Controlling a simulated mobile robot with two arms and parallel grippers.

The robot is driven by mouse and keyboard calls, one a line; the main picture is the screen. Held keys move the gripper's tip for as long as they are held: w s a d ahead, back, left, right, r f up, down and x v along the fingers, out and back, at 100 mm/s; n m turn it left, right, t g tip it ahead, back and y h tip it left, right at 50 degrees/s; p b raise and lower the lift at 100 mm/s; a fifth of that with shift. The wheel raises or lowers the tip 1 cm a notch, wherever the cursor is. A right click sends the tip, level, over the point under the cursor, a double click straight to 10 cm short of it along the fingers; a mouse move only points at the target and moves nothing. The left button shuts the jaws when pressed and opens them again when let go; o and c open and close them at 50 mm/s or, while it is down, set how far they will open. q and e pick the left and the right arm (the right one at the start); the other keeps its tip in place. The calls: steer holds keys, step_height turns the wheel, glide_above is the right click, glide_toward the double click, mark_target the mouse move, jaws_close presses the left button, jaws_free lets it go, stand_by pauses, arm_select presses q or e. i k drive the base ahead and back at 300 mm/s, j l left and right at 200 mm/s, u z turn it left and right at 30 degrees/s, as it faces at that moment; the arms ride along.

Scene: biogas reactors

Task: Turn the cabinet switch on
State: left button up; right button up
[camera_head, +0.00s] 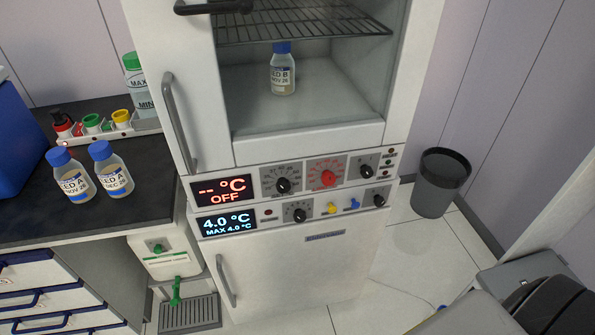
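The cabinet (297,155) stands in the middle, with a glass-fronted upper chamber and a closed lower door. Its upper panel has a red display (222,190) reading "-- °C OFF". Right of it are a black dial (283,185), a red dial (328,178) and a small black knob (366,171). I cannot tell from labels which control is the switch. The lower panel's blue display (227,223) reads "4.0 °C, MAX 4.0 °C", with black, yellow and blue knobs beside it.
A bottle marked B (283,75) stands inside the upper chamber. Two blue-capped bottles (112,172) stand on the dark counter (110,215) at left. A dark bin (440,183) stands on the floor at right. Grey and black equipment fills the lower right corner.

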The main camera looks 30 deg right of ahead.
mark_target(366, 172)
steer(key=z, duration=1.35)
